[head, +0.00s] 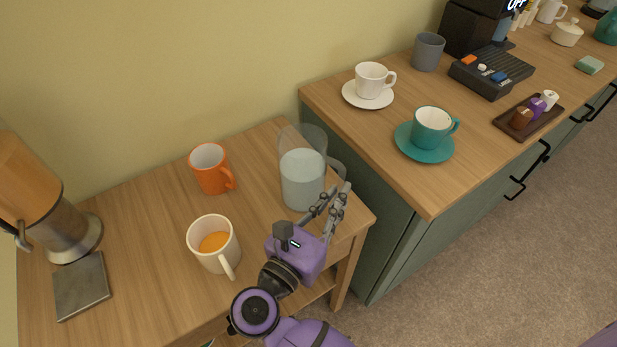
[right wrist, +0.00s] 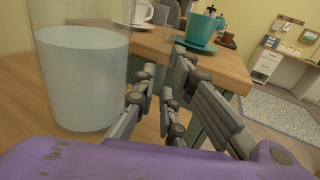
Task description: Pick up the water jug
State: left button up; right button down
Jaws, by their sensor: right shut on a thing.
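The water jug (head: 302,180) is a clear vessel partly filled with pale water. It stands upright at the right end of the small wooden table, with its grey handle (head: 337,168) on its right side. My purple right gripper (head: 335,200) is at that side, shut on the handle, with its grey fingers partly covering it. In the right wrist view the jug (right wrist: 85,75) fills the left side, beside the fingers (right wrist: 168,85); the grip on the handle is hard to make out there. My left gripper is not in view.
An orange mug (head: 209,170) and a white mug of orange drink (head: 213,247) stand left of the jug. A dispenser (head: 60,225) is at the far left. The higher counter (head: 430,190), with a white cup (head: 371,80) and teal cup (head: 432,128) on saucers, is close on the right.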

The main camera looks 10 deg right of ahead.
aim_at(340, 184)
jog(key=shift+r, duration=0.25)
jog(key=shift+r, duration=0.5)
notch_tip(340, 184, up, 2)
jog(key=s+d+r, duration=0.1)
jog(key=s+r, duration=0.8)
jog(key=s, duration=0.5)
jog(key=shift+d+r+b, duration=0.35)
jog(key=shift+r+b, duration=0.05)
jog(key=shift+b, duration=0.05)
jog(key=shift+w, duration=0.1)
